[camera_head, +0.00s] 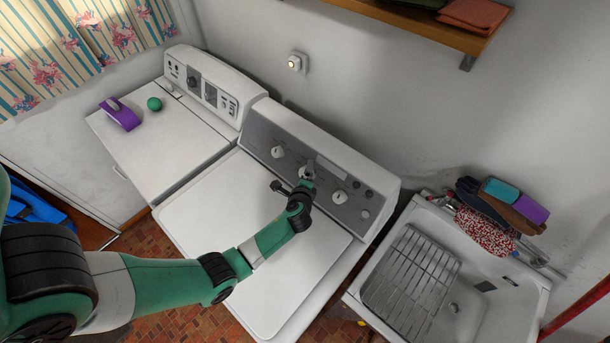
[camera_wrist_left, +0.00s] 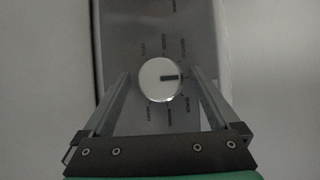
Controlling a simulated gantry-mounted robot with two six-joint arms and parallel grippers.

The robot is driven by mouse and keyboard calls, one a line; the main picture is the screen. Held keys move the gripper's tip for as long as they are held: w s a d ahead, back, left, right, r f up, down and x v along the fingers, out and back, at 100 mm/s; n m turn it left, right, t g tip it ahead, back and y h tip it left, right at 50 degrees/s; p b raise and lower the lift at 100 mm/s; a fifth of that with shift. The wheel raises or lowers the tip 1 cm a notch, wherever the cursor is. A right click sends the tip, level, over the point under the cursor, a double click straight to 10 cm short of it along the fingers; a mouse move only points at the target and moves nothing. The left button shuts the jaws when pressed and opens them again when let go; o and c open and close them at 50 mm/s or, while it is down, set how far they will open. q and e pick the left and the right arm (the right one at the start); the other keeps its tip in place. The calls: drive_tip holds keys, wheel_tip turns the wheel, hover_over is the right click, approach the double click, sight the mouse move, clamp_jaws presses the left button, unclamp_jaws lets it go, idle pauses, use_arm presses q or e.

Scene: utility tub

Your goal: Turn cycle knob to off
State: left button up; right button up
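The washer's grey control panel (camera_head: 262,130) carries several white knobs. My left gripper (camera_head: 301,178) is in front of the panel, at its middle knob (camera_head: 307,170), which it partly hides. My left gripper's fingers (camera_wrist_left: 161,75) are open, one on each side of this knob, with a small gap on both sides. The label at the pointer is too blurred to read. My right gripper is not in view.
A dryer-like machine (camera_head: 160,150) stands left, with a purple object (camera_head: 122,115) and a green ball (camera_head: 154,104) on top. A utility tub (camera_head: 520,290) with a wire rack (camera_head: 411,275) stands right. A shelf (camera_head: 420,24) hangs on the wall above.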

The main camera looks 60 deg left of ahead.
use_arm(q)
drive_tip(key=p+v, duration=1)
drive_tip(key=v, duration=0.1)
drive_tip(key=shift+d+r, duration=0.15)
drive_tip(key=shift+d, duration=0.1)
drive_tip(key=shift+s, duration=0.1)
